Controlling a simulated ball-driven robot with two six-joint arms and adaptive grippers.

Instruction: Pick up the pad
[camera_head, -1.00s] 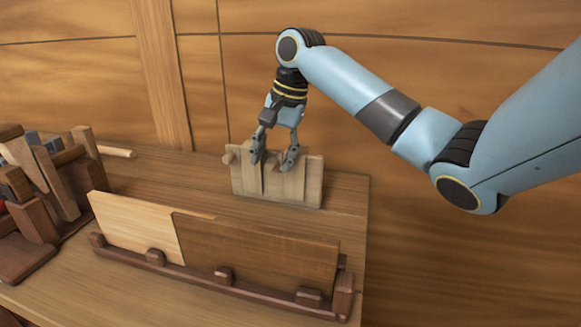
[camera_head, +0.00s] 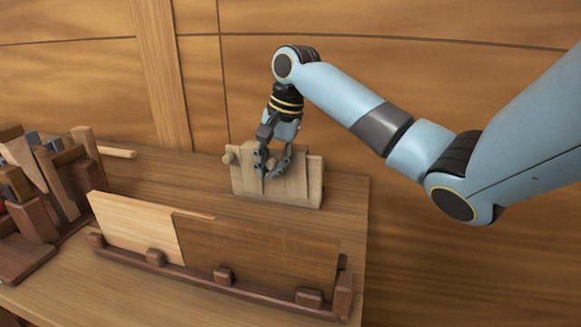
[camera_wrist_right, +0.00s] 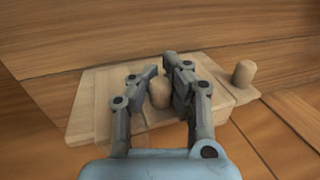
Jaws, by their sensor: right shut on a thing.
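A pale wooden block with a round knob, which I take to be the pad (camera_head: 297,183), stands at the back of the bench. In the right wrist view its knob (camera_wrist_right: 160,94) stands between the fingers of my right gripper (camera_wrist_right: 160,68). In the head view my right gripper (camera_head: 272,168) reaches down from above in front of the block, shut on the knob. The fingers hide part of the block's face. I cannot tell whether its pale layers are one piece or several. My left gripper is not in view.
A low dark rack (camera_head: 190,281) in front holds a light board (camera_head: 135,228) and a brown board (camera_head: 260,252). A wooden tool stand (camera_head: 35,215) is at the left. The wall rises close behind.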

